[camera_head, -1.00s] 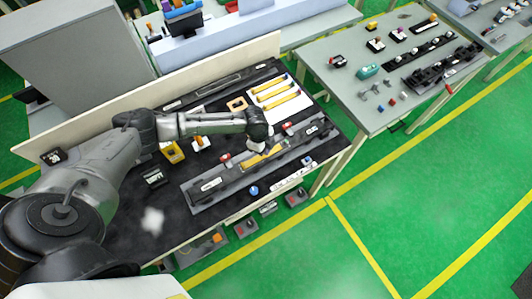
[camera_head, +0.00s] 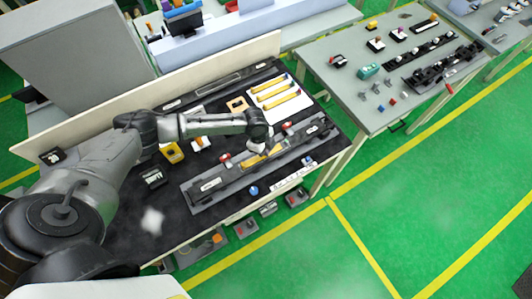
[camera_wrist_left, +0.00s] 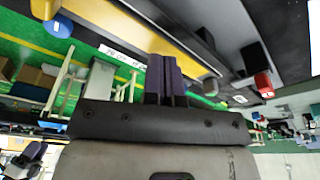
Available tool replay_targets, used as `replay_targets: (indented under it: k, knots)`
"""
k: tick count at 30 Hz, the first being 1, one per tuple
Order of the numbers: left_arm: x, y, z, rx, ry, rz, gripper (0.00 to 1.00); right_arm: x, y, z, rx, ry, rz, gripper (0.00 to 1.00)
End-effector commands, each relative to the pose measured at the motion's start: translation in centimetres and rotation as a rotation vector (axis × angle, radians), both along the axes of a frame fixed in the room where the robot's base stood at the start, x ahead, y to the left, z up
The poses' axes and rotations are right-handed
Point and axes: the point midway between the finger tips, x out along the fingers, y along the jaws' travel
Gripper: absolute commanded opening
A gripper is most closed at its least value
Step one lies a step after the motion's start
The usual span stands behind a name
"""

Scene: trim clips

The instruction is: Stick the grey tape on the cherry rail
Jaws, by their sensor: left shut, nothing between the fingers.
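My left gripper (camera_head: 260,147) is over the middle of a long dark fixture (camera_head: 205,188) on the black worktop. Its fingers show closed and empty in the left wrist view (camera_wrist_left: 165,80). A yellow strip (camera_head: 266,157) lies along the fixture by the fingers, partly hidden by the gripper; it also crosses the left wrist view (camera_wrist_left: 135,28). I cannot tell whether the fingers touch it. I cannot pick out a grey tape or a cherry-coloured rail for certain. My right gripper is not in view.
Several yellow strips lie on a white sheet (camera_head: 290,109) behind the gripper. A blue round item (camera_head: 253,190) is at the front edge. Red-topped clips (camera_head: 225,158) stand near the fixture. A low back board (camera_head: 85,123) borders the bench. A second table (camera_head: 340,90) holds more parts.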

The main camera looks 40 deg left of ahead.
Motion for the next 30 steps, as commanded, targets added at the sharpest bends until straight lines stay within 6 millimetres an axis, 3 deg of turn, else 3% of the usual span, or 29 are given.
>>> replay_targets:
  k: [30]
  knots:
    - [0.0,0.0,-1.1,0.000,0.000,0.000,0.00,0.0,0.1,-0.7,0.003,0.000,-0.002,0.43]
